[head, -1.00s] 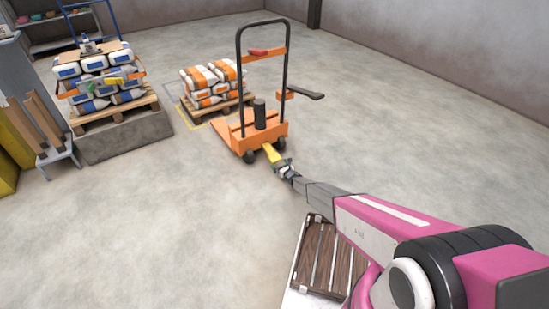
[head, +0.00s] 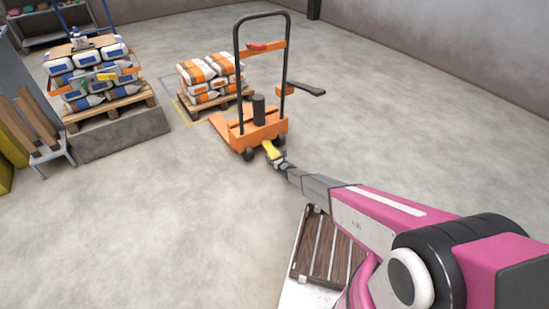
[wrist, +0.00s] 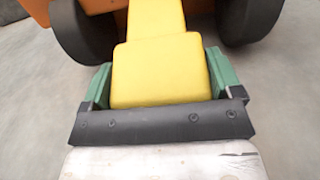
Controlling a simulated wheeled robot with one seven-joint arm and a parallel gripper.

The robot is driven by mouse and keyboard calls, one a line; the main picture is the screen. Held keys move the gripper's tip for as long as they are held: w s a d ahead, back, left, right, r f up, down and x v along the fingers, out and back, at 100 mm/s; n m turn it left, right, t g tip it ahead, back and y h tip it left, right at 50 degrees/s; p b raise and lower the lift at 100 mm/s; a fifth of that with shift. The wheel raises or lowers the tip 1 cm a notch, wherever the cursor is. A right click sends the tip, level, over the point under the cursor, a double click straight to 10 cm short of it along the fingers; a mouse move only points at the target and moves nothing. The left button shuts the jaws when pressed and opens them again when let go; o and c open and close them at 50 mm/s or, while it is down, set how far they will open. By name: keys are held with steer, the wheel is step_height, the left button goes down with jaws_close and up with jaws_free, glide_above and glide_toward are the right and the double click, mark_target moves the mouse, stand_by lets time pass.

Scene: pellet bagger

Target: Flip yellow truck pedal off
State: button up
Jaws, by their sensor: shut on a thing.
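The orange pallet truck (head: 255,132) stands near the middle of the head view, with a black hoop handle. Its yellow pedal (head: 269,149) sticks out low at the near side between the wheels. In the wrist view the yellow pedal (wrist: 160,72) fills the middle. My gripper (head: 281,164) reaches to the pedal from the lower right. In the wrist view my gripper (wrist: 160,85) has one green finger on each side of the pedal's wide end, shut on it. The pedal's underside is hidden.
A pallet of orange-striped bags (head: 212,78) stands behind the truck. At left, blue-marked bags (head: 95,75) sit on a pallet over a grey block (head: 120,135). A dark slatted pallet (head: 325,252) lies beside my arm. The floor around the truck is open.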

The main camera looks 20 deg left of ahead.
steer(key=shift+s+d+r+g+h, duration=0.15)
steer(key=shift+r+g+h, duration=0.25)
steer(key=shift+r, duration=0.3)
steer(key=shift+s+d+r+g+h, duration=0.1)
steer(key=shift+s+r+g+h, duration=0.1)
steer(key=shift+r+h, duration=0.4)
steer(key=shift+w+r+g+h, duration=0.1)
steer(key=shift+r+g+h, duration=0.6)
steer(key=shift+r, duration=0.7)
steer(key=shift+w+a+r, duration=0.1)
steer(key=shift+r, duration=0.75)
steer(key=shift+w+a+r, duration=0.1)
steer(key=shift+r, duration=0.75)
steer(key=o, duration=1.1)
steer(key=shift+d, duration=0.1)
steer(key=v, duration=1)
steer(key=shift+s+d, duration=0.25)
